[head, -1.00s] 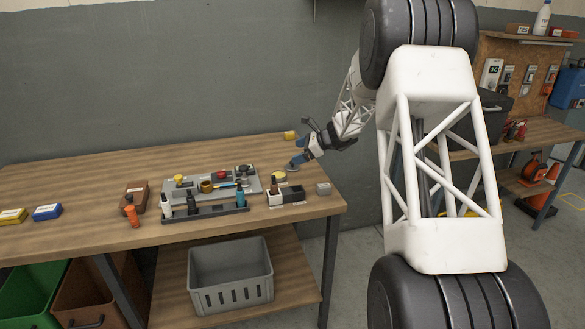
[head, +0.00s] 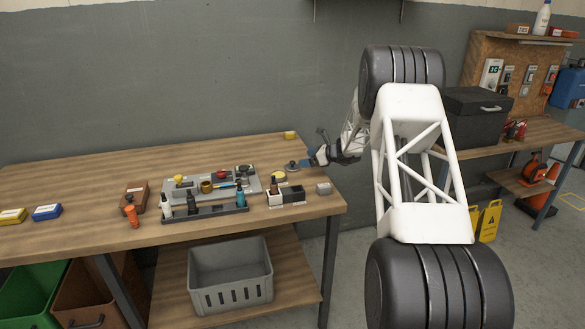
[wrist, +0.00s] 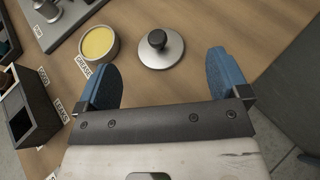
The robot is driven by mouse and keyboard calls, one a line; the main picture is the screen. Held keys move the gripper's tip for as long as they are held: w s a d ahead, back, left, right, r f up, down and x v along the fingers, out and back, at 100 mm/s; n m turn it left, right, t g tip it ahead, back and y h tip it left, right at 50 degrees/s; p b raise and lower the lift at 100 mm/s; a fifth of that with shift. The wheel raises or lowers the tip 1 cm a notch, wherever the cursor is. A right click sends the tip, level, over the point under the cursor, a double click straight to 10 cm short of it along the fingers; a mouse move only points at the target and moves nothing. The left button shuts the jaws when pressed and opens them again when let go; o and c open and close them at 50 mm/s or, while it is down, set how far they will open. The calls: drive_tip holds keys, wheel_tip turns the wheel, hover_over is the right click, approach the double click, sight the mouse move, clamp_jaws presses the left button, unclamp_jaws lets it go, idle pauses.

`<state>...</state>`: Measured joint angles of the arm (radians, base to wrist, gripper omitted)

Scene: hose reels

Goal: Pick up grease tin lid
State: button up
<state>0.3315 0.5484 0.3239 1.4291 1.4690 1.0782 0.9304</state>
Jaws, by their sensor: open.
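The grease tin lid (wrist: 161,50) is a silver disc with a black knob, lying on the wooden table. In the head view the lid (head: 292,166) is near the table's right end. The open grease tin (wrist: 99,44), with yellow grease inside, stands just left of the lid; it also shows in the head view (head: 278,175). My gripper (wrist: 168,75) is open and empty, its blue fingers spread apart. The lid lies just beyond the fingertips, between their lines, and not in the grip. In the head view my gripper (head: 308,163) is right of the lid.
A black and white divided holder (wrist: 28,105) stands left of my gripper in the wrist view. A grey tray (head: 218,194) with several parts and a bottle rack (head: 205,213) are farther left. The table's right edge is close.

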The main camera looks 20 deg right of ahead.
sight(294, 162)
drive_tip(key=shift+x, duration=1.3)
drive_tip(key=shift+a, duration=0.1)
drive_tip(key=shift+x, duration=2.5)
drive_tip(key=shift+s+f, duration=0.1)
drive_tip(key=shift+s, duration=0.1)
drive_tip(key=shift+c, duration=0.2)
drive_tip(key=shift+f, duration=0.15)
drive_tip(key=c, duration=1.7)
